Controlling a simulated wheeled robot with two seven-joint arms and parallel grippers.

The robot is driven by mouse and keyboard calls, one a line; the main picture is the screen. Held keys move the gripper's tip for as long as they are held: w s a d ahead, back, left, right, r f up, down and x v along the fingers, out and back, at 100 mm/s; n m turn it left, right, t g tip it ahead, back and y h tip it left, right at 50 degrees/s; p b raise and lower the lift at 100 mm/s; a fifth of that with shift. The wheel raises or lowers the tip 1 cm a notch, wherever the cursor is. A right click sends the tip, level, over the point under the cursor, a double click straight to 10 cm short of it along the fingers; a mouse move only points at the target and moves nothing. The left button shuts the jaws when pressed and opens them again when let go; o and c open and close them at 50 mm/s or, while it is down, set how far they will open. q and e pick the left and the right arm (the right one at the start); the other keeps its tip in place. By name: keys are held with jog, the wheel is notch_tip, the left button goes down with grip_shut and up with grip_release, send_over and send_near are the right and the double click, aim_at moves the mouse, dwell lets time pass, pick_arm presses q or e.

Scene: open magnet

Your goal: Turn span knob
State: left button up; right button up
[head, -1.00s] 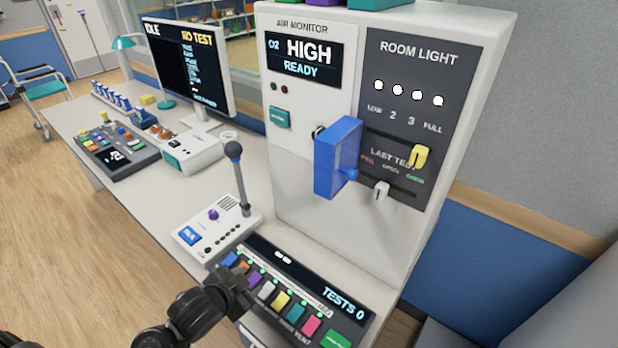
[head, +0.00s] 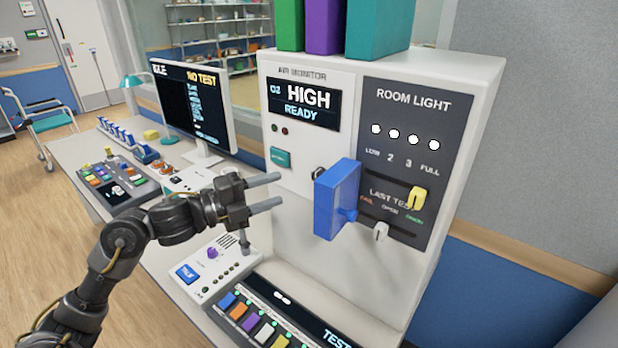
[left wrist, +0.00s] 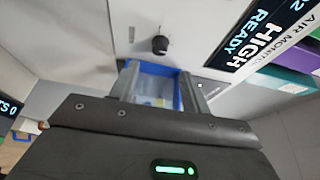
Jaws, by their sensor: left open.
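The air monitor panel (head: 290,190) stands in front of me, with its screen reading O2 HIGH READY. A small black knob (head: 318,173) on this panel is partly hidden behind a blue box-like part (head: 337,200) that juts out from the panel. The knob also shows in the left wrist view (left wrist: 160,44), just beyond the blue part (left wrist: 152,88). My left gripper (head: 281,191) is open, with two grey fingers pointing right, to the left of the blue part and the knob. It appears apart from both. My right gripper is not in view.
The room light panel (head: 405,150) with a yellow slider (head: 417,197) and a white slider (head: 381,231) is right of the blue part. Below are a talk microphone base (head: 215,265) and a row of coloured keys (head: 265,325). A monitor (head: 195,108) stands behind my left arm.

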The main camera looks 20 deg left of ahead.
aim_at(314, 177)
pick_arm(q)
jog(key=p+x, duration=0.2)
jog(key=x, duration=0.6)
jog(key=shift+w+d+r+p, duration=0.1)
jog(key=shift+w+d+p, duration=0.15)
jog(key=shift+d+p, duration=0.1)
jog(key=shift+w+d, duration=0.3)
jog(key=shift+w, duration=0.05)
jog(key=c, duration=1)
